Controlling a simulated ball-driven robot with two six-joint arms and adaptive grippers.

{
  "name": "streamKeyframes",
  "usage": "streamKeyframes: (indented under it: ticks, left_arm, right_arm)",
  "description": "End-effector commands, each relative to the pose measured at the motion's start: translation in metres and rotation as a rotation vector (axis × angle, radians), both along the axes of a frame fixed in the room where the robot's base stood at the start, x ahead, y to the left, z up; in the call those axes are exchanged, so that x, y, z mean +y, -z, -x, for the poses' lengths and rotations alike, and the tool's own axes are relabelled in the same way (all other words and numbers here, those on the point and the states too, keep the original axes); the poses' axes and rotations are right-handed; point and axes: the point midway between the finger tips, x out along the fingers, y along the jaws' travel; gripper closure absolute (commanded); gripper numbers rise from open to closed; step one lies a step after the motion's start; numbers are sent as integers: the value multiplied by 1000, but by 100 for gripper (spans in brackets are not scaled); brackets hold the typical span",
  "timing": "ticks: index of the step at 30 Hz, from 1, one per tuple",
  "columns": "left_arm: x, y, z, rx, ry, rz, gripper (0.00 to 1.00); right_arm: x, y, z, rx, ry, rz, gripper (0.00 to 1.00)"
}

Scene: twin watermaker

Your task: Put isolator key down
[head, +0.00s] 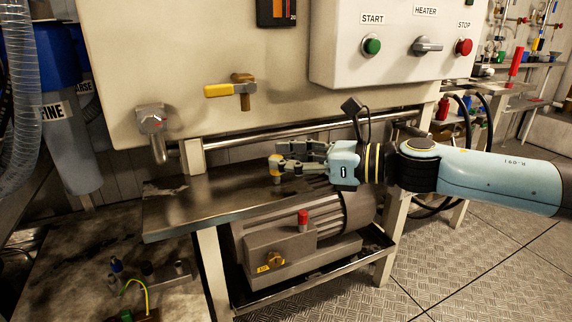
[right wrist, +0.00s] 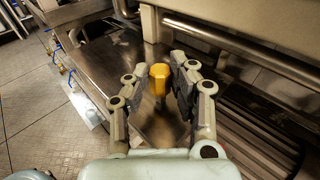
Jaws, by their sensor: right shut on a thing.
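My right gripper (head: 281,163) reaches in from the right, low over the steel shelf (head: 205,205) below the panel. It is shut on a small yellow-topped piece, which I take to be the isolator key (right wrist: 160,78). In the right wrist view the key's yellow head sits between the two fingertips, with a darker part below it. In the head view the key (head: 275,163) shows at the fingertips, just above the shelf; I cannot tell if it touches the surface. My left gripper is not in view.
A motor-like unit (head: 345,212) with a red knob (head: 303,217) is under the shelf. A yellow-handled valve (head: 222,90), a metal spout (head: 152,125) and a horizontal pipe (head: 260,138) are on or near the panel behind. The shelf's left part is largely clear.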

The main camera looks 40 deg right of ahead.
Motion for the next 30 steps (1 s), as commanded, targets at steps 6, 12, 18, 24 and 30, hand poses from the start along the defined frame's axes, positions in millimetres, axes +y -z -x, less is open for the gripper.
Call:
streamKeyframes:
  ticks: [6,12,18,24,30]
  left_arm:
    - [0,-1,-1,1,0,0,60]
    - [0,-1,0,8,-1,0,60]
    - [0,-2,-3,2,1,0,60]
    - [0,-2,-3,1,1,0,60]
    - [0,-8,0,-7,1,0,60]
  right_arm:
    - [0,-2,0,-3,-1,1,100]
    - [0,1,0,-3,-1,1,70]
    - [0,1,0,-3,-1,1,54]
    - [0,0,0,-3,-1,1,54]
    - [-3,-5,7,0,-5,0,54]
